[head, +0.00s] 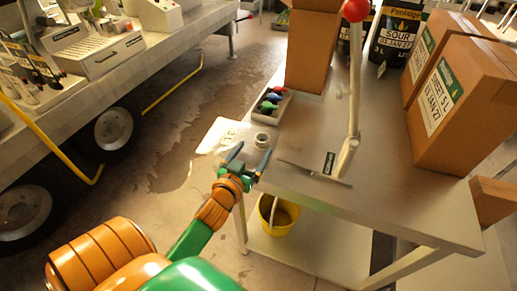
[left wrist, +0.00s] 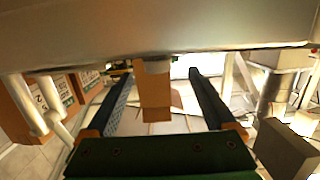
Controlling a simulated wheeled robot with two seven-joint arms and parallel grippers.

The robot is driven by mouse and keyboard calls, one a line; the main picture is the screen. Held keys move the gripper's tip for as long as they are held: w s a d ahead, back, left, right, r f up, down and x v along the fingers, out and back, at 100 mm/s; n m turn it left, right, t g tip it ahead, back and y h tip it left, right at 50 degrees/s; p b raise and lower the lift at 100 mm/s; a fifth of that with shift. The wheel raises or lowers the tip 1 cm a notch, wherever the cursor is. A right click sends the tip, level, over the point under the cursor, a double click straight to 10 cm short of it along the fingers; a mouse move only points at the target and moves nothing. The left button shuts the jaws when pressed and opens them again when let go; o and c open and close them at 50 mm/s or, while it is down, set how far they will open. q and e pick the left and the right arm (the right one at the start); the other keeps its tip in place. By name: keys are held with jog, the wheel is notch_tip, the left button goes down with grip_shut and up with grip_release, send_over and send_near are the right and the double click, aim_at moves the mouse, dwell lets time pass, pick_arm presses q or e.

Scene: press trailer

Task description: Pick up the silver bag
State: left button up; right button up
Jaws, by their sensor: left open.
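A pale, flat, shiny piece marked "3 L" (head: 220,137) lies at the table's left edge in the head view; it looks like the silver bag, but its outline is washed out. My left gripper (head: 249,160) is open and empty at the table's near left corner, just right of and nearer than that piece. In the left wrist view, which looks upside down, its two dark fingers (left wrist: 158,92) stand wide apart with nothing gripped. I cannot make out the bag there for certain. My right gripper is not in view.
A small pale ring (head: 262,141) sits beside the fingers. The table (head: 390,195) holds a coloured-item tray (head: 266,106), a brown box (head: 308,55), a red-knobbed lever (head: 355,10) and labelled cartons (head: 462,105). A yellow bucket (head: 277,216) stands below. A wheeled trailer (head: 150,50) is left.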

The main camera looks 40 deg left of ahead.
aim_at(260, 144)
pick_arm(q)
jog(key=x, duration=0.5)
jog(key=shift+w+f, duration=0.15)
jog(key=shift+w, duration=0.45)
jog(key=shift+d, duration=0.1)
